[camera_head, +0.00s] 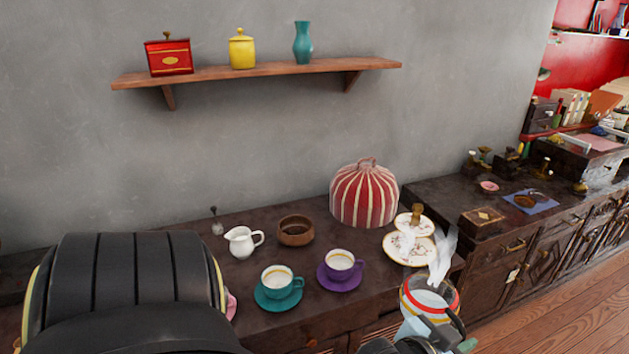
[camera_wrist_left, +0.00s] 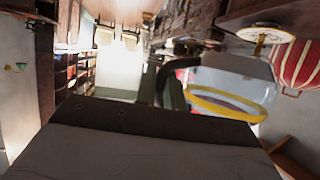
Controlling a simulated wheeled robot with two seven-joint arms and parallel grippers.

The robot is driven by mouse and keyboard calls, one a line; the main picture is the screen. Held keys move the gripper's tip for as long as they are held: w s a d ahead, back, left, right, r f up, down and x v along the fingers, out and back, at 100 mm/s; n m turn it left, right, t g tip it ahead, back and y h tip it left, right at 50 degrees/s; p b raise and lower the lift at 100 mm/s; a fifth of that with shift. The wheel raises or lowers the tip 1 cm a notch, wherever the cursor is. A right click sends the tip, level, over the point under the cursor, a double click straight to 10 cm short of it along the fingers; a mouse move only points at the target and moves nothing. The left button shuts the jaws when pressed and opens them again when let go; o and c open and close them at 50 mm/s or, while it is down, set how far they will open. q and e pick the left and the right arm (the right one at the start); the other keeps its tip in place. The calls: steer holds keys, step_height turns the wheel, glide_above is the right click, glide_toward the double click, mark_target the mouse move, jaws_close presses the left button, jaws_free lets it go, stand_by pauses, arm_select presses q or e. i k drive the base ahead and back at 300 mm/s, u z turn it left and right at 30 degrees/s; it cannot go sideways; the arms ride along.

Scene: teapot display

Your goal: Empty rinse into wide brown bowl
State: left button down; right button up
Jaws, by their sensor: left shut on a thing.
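In the left wrist view, the pot's yellow-banded glassy body (camera_wrist_left: 225,103) shows right of centre. The wide brown bowl (camera_head: 296,239) stands on the dark counter by the wall, well left of the pot. Its inside looks empty. My right gripper is not in view.
A white pitcher (camera_head: 241,242) stands left of the bowl. A teal cup (camera_head: 277,280) and a purple cup (camera_head: 340,262) sit on saucers in front. A striped red cosy (camera_head: 364,197) and a tiered plate stand (camera_head: 408,250) are to the right. A shelf (camera_head: 258,71) hangs above.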

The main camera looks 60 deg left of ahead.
mark_target(294, 231)
steer(key=u, duration=0.4)
steer(key=i, duration=0.85)
steer(key=u, duration=1.25)
steer(key=i, duration=0.6)
steer(key=u, duration=0.55)
